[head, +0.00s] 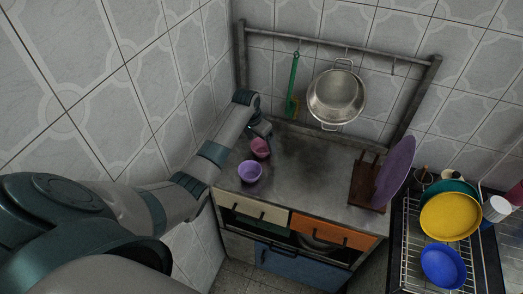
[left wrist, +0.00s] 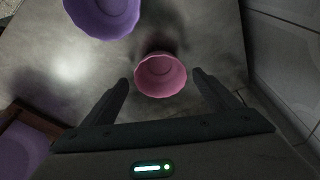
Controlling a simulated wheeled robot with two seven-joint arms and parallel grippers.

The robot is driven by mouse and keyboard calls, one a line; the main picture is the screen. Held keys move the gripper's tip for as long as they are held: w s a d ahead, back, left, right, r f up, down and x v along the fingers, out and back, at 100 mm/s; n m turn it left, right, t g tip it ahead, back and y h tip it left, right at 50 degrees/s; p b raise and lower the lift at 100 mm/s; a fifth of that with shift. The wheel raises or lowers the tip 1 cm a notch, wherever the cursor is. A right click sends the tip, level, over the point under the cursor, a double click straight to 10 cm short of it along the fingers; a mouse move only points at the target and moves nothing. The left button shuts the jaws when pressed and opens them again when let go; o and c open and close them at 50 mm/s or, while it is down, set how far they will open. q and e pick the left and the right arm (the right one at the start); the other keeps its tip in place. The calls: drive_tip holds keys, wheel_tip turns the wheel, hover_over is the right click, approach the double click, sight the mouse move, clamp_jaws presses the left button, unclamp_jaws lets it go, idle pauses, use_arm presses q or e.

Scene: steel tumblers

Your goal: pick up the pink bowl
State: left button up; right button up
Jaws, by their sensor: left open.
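The pink bowl (head: 260,147) stands on the grey counter near its back left, behind the purple bowl (head: 250,171). In the left wrist view the pink bowl (left wrist: 161,75) lies just ahead of and between the two fingertips. My left gripper (left wrist: 162,82) is open and empty, with a finger on each side of the bowl's near edge. In the head view my left gripper (head: 262,132) is at the bowl's far side, its fingers mostly hidden by the arm. Whether a finger touches the bowl cannot be told. My right gripper is not in view.
The purple bowl (left wrist: 104,14) is close to the pink one. A steel pot (head: 336,97) and a green utensil (head: 293,75) hang from the rail. A purple plate (head: 395,172) stands in a wooden holder (head: 365,184) on the right. The counter's middle (head: 315,165) is clear.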

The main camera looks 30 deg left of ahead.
sight(261, 149)
use_arm(q)
drive_tip(key=shift+x, duration=1.45)
drive_tip(key=shift+s, duration=0.1)
drive_tip(key=shift+a, duration=0.1)
drive_tip(key=c, duration=1.1)
